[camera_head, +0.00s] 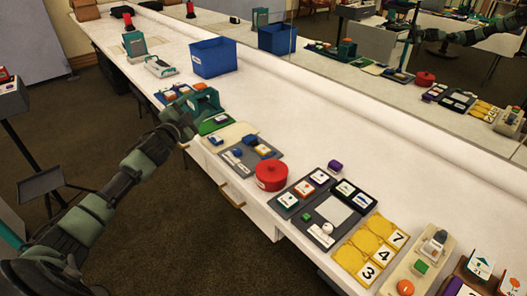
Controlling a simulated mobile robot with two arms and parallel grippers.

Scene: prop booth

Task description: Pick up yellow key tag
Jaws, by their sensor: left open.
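My left gripper (187,117) is at the near edge of the white counter, beside a teal device (207,102). It is open; its fingertips are small and partly merge with the things behind them. I cannot single out the yellow key tag for certain. A small yellow piece (264,150) lies on a grey tray (240,165) to the right of the gripper, apart from it. Larger yellow tiles (383,255) with numbers lie farther right. My right gripper is not in view.
A red round pot (271,175) stands right of the grey tray. A blue bin (213,57) stands at the back left. Dark trays with lettered tiles (319,177) fill the right part. A mirror along the far side reflects the counter. Bare counter lies behind the trays.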

